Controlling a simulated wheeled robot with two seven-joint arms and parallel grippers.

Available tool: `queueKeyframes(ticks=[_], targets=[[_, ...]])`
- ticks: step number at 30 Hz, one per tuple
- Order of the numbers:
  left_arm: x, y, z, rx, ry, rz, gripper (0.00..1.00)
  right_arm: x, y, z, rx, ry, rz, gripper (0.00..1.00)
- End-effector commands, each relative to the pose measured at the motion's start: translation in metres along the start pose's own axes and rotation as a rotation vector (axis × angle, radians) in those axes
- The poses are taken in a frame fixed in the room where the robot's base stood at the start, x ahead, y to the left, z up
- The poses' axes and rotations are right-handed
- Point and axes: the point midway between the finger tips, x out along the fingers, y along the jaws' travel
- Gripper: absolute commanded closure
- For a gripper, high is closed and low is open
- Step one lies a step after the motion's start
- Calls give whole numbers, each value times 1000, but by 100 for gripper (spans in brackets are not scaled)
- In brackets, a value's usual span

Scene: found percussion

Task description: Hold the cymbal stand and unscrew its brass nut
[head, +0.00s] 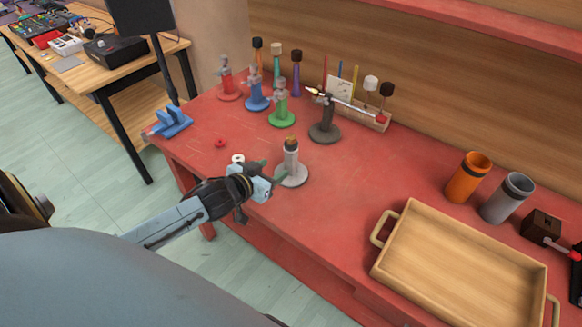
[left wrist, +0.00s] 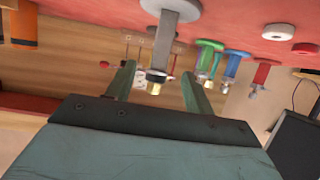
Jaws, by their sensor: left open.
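The grey cymbal stand (head: 291,163) stands upright on the red table, on a round pale base. Its brass nut (head: 291,142) sits on top of the post. In the left wrist view, which is upside down, the stand's post (left wrist: 168,38) hangs from the top and the brass nut (left wrist: 154,87) shows between the fingers. My left gripper (head: 274,172) is open beside the stand, on its left, with its fingers pointing toward the post. In the left wrist view the left gripper (left wrist: 158,88) has clear gaps on both sides of the post. My right gripper is not seen.
Red, blue and green stands (head: 281,103) and a dark stand with an arm (head: 325,128) are behind. A white ring (head: 238,158) and a red ring (head: 220,142) lie left. A wooden tray (head: 393,263), orange cup (head: 467,178) and grey cup (head: 507,198) stand right.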

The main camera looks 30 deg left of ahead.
Motion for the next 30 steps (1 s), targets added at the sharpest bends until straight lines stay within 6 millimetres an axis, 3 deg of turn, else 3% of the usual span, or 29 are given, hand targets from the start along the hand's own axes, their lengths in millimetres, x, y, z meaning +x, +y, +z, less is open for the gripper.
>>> queueKeyframes(ticks=[7, 17, 24, 30], targets=[[44, 0, 0, 1, 1, -1, 47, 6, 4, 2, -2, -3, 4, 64], [66, -1, 1, 1, -1, -2, 47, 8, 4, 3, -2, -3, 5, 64], [98, -3, 3, 0, 1, -1, 47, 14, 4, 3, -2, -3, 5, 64], [110, -3, 4, 2, -2, -1, 47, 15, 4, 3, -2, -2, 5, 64]])
